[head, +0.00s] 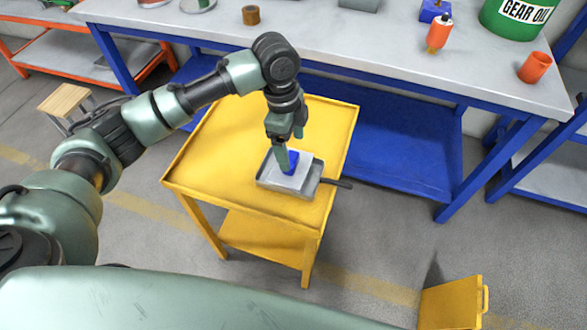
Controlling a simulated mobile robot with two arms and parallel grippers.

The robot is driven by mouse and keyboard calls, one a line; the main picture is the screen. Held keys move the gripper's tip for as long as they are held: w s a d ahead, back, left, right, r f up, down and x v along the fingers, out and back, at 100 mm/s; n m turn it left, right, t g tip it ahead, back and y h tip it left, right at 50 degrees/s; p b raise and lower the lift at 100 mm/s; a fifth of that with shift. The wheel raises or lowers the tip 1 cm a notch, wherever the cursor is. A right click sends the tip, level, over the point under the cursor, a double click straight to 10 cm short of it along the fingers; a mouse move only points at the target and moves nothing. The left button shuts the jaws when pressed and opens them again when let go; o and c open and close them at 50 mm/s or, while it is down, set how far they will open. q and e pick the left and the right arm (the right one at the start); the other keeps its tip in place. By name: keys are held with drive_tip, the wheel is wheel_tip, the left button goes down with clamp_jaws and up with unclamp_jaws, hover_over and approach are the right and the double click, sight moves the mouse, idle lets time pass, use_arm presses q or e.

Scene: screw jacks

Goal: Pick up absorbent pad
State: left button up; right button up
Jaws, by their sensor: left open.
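A shallow grey metal tray (301,191) with a dark handle stands on the top of the yellow cart (229,146). A pale, flat square surface fills the middle of the tray. It may be the absorbent pad or the tray's floor; I cannot tell which. A small blue object (292,158) shows in the tray, partly hidden by my finger. My left gripper (289,150) points down over the tray, open, with its fingers close to the blue object. Whether it touches anything is unclear. My right gripper is out of view.
A long workbench (400,62) with blue legs runs behind the cart. A wooden stool (64,101) stands left; a yellow box (450,304) is lower right.

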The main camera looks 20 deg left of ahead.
sight(290, 156)
use_arm(q)
drive_tip(key=shift+w+a+f, duration=0.1)
drive_tip(key=shift+a+f, duration=0.05)
drive_tip(key=shift+f, duration=0.45)
drive_tip(key=shift+w+a+f, duration=0.1)
drive_tip(key=shift+a+f, duration=0.05)
drive_tip(key=shift+f, duration=0.4)
wheel_tip(290, 156, down, 2)
drive_tip(key=shift+f, duration=0.7)
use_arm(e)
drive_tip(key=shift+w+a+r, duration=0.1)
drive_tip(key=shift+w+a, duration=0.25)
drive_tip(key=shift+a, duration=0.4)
use_arm(q)
drive_tip(key=c, duration=1.5)
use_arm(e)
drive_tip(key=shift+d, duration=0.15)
use_arm(q)
drive_tip(key=shift+r, duration=0.1)
